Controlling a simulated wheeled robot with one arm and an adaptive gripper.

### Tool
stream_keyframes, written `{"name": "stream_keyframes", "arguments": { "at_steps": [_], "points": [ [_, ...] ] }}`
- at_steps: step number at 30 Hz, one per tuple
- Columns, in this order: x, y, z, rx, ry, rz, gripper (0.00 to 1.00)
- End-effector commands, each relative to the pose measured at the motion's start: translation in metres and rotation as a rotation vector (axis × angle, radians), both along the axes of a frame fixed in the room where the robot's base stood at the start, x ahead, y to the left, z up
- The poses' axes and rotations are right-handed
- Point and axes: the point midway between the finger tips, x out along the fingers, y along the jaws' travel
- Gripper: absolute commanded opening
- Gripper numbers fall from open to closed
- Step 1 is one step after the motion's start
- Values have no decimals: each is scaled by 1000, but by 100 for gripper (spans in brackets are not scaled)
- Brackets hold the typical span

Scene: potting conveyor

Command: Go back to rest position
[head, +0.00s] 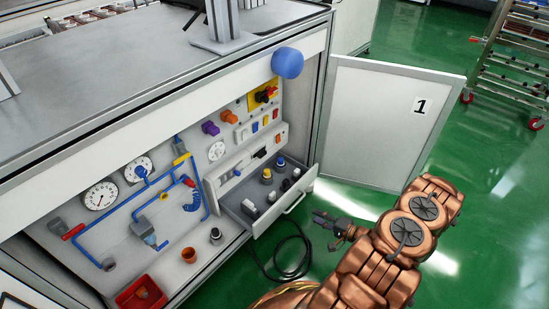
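My gripper (328,221) is at the end of my copper-coloured arm, in the lower right of the head view. It points left toward the open drawer (295,203) of the cabinet and looks apart from it. The fingers are small and dark here, and I cannot tell whether they are apart or closed. I see no object held in it.
The cabinet holds gauges (101,196), blue pipes and a red bin (140,294). Its white door (385,120), marked 1, stands open behind my arm. A black cable (290,272) lies below the drawer.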

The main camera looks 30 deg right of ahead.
Motion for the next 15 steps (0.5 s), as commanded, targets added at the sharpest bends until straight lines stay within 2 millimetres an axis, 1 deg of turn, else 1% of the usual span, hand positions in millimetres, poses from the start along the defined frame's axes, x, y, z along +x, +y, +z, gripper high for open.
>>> {"name": "stream_keyframes", "arguments": {
  "at_steps": [5, 8, 11, 15],
  "points": [
    [0, 0, 0, -1, 1, 0, 37],
    [4, -4, 6, -25, 13, 3, 37],
    [13, -13, 17, -91, 51, 12, 37],
    [33, -32, 43, -233, 131, 30, 37]
  ]
}}
